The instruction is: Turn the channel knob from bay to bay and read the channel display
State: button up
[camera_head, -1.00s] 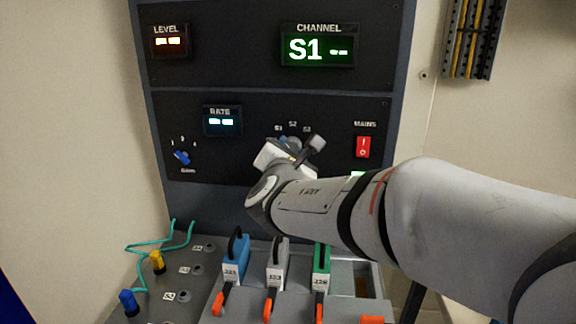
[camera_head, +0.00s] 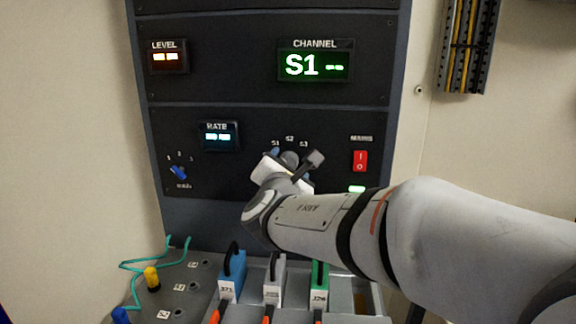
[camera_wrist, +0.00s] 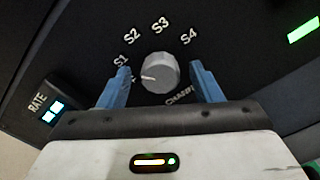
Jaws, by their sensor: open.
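The grey round channel knob (camera_wrist: 160,73) shows in the wrist view, with marks S1, S2, S3 and S4 in an arc above it. Its white pointer line faces left, toward the S1 side. My gripper (camera_wrist: 160,84) is open, with one blue finger on each side of the knob and a gap visible on both sides. In the head view my gripper (camera_head: 290,170) is at the panel and largely covers the knob. The channel display (camera_head: 315,65) reads "S1 --" in green.
A red mains switch (camera_head: 360,161) is right of the knob. A rate display (camera_head: 219,135), a level display (camera_head: 168,57) and a small blue knob (camera_head: 179,172) are to the left. Blue (camera_head: 232,274), grey and green handled blocks stand below, beside teal cables.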

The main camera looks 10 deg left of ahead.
jog(key=s, duration=0.7)
jog(key=shift+s+d+b, duration=0.25)
jog(key=shift+s+b, duration=0.05)
jog(key=shift+s, duration=0.1)
jog(key=s+d+f+m+g+h+p, duration=0.25)
jog(key=d+f+m+g, duration=0.35)
jog(key=d, duration=0.5)
jog(key=s+d+f+m+g+h+p, duration=0.2)
jog(key=d+f+m+g+h, duration=0.15)
jog(key=d+m, duration=0.7)
jog(key=s+d+f+m+g+y+p, duration=0.1)
jog(key=s+d+f+m+g+y, duration=0.1)
jog(key=s+m, duration=0.4)
jog(key=s+d+f+m+g+y+p, duration=0.2)
jog(key=s+f+m+g+y, duration=0.1)
jog(key=s+m, duration=0.4)
jog(key=shift+d+f+g, duration=0.15)
jog(key=shift+d+g, duration=0.05)
jog(key=shift+g, duration=0.25)
